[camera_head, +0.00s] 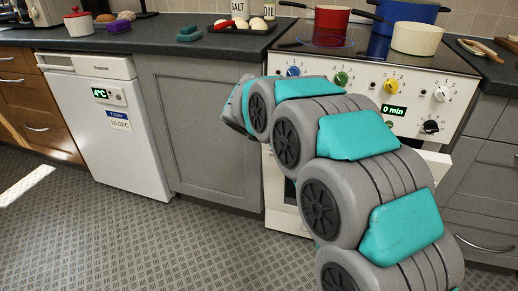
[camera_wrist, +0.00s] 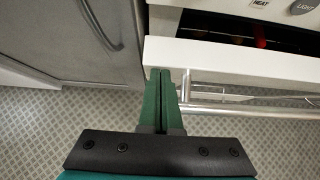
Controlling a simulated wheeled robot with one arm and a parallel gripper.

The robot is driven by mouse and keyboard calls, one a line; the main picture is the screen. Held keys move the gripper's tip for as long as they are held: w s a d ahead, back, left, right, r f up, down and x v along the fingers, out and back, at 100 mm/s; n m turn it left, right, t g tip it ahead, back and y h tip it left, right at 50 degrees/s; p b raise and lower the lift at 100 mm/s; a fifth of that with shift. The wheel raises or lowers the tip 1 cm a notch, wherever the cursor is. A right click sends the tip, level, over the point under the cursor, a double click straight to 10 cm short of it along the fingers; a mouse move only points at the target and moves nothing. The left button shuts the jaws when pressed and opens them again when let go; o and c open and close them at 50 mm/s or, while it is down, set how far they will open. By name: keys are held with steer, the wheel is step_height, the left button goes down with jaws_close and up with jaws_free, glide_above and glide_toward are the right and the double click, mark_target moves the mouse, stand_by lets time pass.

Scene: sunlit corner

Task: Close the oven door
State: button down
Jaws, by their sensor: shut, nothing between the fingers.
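The white oven (camera_head: 457,90) stands right of centre in the head view, with coloured knobs and a "0 min" display. Its door (camera_head: 436,162) is partly open, tilted out from the front; my arm hides most of it. In the wrist view the white door (camera_wrist: 245,62) shows with a dark gap behind it and a metal bar handle (camera_wrist: 250,109) on its outer side. My gripper (camera_wrist: 166,76) is shut and empty, its green fingertips at the door's left end, beside the handle. I cannot tell whether they touch. My gripper is hidden in the head view.
A grey cabinet (camera_head: 200,125) stands left of the oven, then a white appliance (camera_head: 110,130) showing 4°C. A red pot (camera_head: 331,18), a blue pot (camera_head: 400,12) and a cream pot (camera_head: 417,38) stand on the hob. The patterned floor (camera_head: 120,235) is clear at front left.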

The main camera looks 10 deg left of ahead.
steer(key=shift+w+d+r, duration=0.1)
steer(key=shift+w+r, duration=0.1)
steer(key=shift+w, duration=0.95)
steer(key=shift+w+d+r, duration=0.1)
steer(key=shift+w+r, duration=0.1)
steer(key=shift+w, duration=0.9)
